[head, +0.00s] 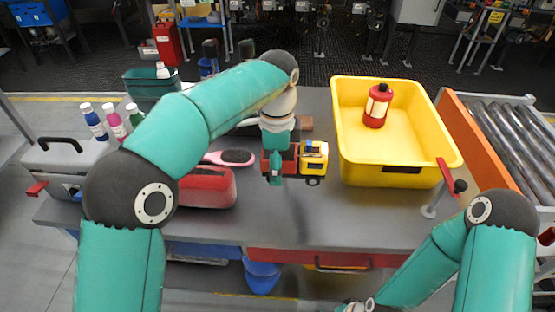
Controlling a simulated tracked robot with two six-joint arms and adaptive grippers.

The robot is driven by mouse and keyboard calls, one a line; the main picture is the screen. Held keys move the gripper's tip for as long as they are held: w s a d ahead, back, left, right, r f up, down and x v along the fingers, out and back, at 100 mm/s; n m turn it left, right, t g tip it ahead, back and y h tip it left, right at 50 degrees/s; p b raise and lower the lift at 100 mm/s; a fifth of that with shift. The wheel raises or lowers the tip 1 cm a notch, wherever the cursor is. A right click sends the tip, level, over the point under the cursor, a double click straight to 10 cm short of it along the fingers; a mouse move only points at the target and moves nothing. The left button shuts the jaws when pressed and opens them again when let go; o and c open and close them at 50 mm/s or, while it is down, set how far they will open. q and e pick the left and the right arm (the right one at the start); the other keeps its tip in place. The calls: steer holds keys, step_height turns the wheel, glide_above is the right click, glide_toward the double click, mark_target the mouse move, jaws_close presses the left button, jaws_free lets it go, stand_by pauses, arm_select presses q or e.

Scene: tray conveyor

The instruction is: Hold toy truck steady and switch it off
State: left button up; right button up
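The toy truck (313,158), with a yellow cab and a red bed, is upright near the middle of the grey table, its cab facing right. My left arm reaches over from the left, and my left gripper (275,167) points down at the truck's bed. One teal finger shows in front of the bed's near side; the other finger is hidden, so I cannot tell whether it is shut on the truck. No switch on the truck can be made out.
A yellow crate (395,170) holding a red bottle (377,106) stands right of the truck. A roller conveyor (510,145) lies beyond it. A red case (207,187), a pink brush (232,157) and several bottles are left. The table's front middle is clear.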

mark_target(277, 205)
arm_select(q)
steer(key=shift+f+b, duration=3.25)
steer(key=shift+f, duration=2.7)
steer(key=shift+f, duration=0.25)
steer(key=shift+f, duration=0.15)
steer(key=o, duration=1.1)
steer(key=c, duration=1.1)
